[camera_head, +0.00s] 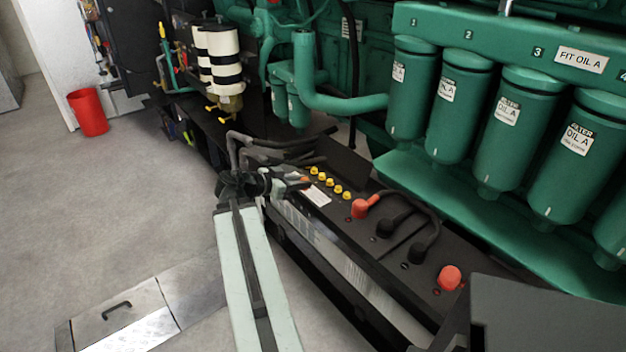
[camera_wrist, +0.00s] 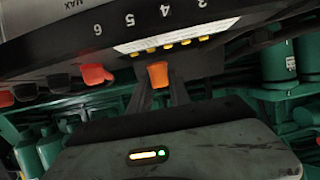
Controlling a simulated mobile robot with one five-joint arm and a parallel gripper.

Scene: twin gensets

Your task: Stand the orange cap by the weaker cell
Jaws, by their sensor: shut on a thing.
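My gripper (camera_head: 298,183) is over the near long edge of the black battery (camera_head: 345,262), at its far end. In the wrist view my gripper (camera_wrist: 162,90) is shut on the orange cap (camera_wrist: 158,73), which sits between the fingertips close to the battery. In the head view only a small orange spot shows at the fingertips. A row of yellow cell caps (camera_head: 330,183) runs along the battery top, just right of my gripper. The wrist view shows the battery case (camera_wrist: 60,38) with numbers upside down, 6 to 3, and a MAX mark. Which cell is weaker cannot be told.
A red terminal cover (camera_head: 359,208) with cables and another red cover (camera_head: 450,277) stand on the battery. Green oil filters (camera_head: 452,105) hang behind it. A red bucket (camera_head: 88,112) stands far left. The floor at left is mostly clear, with a metal hatch (camera_head: 125,310).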

